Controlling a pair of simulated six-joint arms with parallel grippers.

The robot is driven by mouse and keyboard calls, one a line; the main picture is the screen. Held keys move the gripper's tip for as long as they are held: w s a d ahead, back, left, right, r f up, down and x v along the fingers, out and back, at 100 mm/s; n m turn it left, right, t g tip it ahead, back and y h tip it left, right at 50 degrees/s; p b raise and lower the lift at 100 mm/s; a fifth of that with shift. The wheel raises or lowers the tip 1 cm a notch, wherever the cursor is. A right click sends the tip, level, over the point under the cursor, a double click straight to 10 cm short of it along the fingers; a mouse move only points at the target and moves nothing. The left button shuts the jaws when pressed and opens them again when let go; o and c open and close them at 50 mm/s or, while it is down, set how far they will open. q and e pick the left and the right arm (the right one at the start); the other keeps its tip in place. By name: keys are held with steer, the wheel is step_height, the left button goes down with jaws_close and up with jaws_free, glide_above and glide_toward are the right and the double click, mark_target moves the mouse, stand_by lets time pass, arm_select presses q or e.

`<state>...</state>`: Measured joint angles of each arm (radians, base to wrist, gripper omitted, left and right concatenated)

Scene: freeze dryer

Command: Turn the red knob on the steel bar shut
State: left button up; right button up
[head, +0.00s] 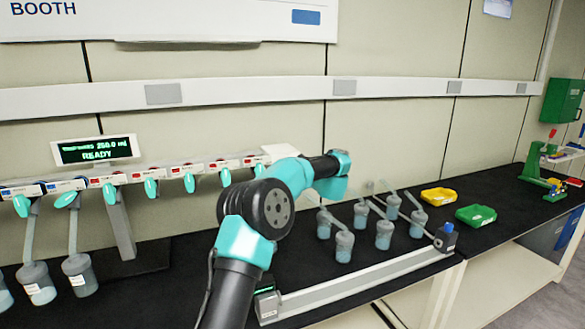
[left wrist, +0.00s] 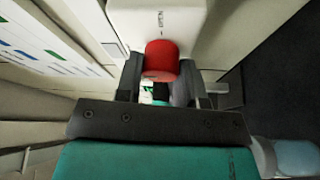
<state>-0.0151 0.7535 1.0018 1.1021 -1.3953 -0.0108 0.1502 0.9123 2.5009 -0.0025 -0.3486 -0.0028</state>
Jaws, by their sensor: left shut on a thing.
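In the left wrist view, the red knob (left wrist: 161,60) is a short cylinder standing out from a white housing (left wrist: 158,20) with small dark print. My left gripper (left wrist: 162,78) has one dark finger on each side of the knob and is shut on it. In the head view, my left arm comes up from the bottom centre. The red knob and my fingertips cannot be made out in the head view. A long bar with several teal valves (head: 151,187) runs along the wall at the left. My right gripper is in neither view.
Capped flasks (head: 384,234) stand on the black bench right of my arm. A pale rail (head: 355,286) with a blue end block (head: 445,237) lies in front of them. Yellow (head: 438,195) and green (head: 476,215) trays lie farther right. A display (head: 95,150) reads READY.

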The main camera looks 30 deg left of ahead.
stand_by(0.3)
arm_select(q)
steer(key=o, duration=0.9)
steer(key=v, duration=1.7)
steer(key=shift+s+d+r, duration=0.1)
steer(key=shift+d+r, duration=0.1)
steer(key=shift+f, duration=0.1)
